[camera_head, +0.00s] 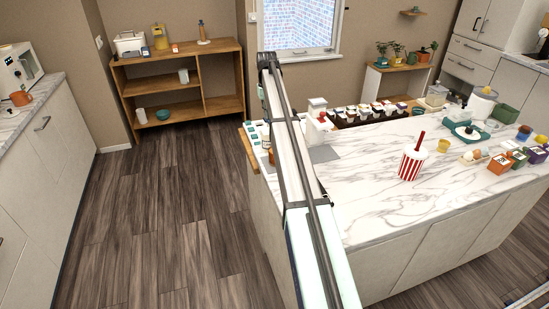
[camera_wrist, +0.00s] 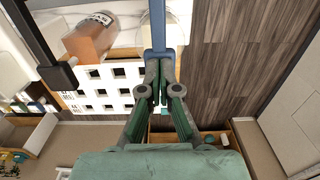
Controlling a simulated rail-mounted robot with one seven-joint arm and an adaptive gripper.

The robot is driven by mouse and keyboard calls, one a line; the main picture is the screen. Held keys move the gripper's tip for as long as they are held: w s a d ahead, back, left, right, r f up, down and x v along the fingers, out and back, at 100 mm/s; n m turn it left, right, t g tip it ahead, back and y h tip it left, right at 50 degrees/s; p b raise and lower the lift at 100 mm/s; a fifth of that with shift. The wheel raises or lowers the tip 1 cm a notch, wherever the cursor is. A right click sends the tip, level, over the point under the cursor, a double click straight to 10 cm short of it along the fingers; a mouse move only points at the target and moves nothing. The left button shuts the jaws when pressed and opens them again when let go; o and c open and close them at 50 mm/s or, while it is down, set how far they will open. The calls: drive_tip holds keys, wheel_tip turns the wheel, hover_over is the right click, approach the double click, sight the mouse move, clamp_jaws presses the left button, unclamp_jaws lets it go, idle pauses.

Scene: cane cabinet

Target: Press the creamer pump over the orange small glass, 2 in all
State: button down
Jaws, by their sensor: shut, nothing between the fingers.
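My gripper (camera_wrist: 158,98) shows in the wrist view with its green-grey fingers together and nothing between them. A blue upright bar (camera_wrist: 157,25) stands just past the fingertips; I cannot tell whether they touch. An orange-brown bottle or glass (camera_wrist: 90,40) with a printed label lies in view up and left of the fingers; I cannot tell if it is the orange small glass. In the head view a white dispenser with a red part (camera_head: 318,122) stands at the counter's far left; I cannot tell if it is the creamer pump. My gripper is not clear there.
A white rack with square holes (camera_wrist: 105,88) lies left of my fingers. The marble counter (camera_head: 365,215) holds a red-striped cup with a straw (camera_head: 411,162), a yellow cup (camera_head: 443,145) and several small boxes at right. Its near part is clear. A wooden shelf (camera_head: 180,55) stands behind.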

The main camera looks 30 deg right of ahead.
drive_tip(key=shift+f, duration=0.4)
drive_tip(key=shift+r, duration=0.15)
drive_tip(key=shift+r+p, duration=0.65)
drive_tip(key=shift+r, duration=0.75)
wheel_tip(320, 180, up, 6)
drive_tip(key=p, duration=0.3)
idle(0.5)
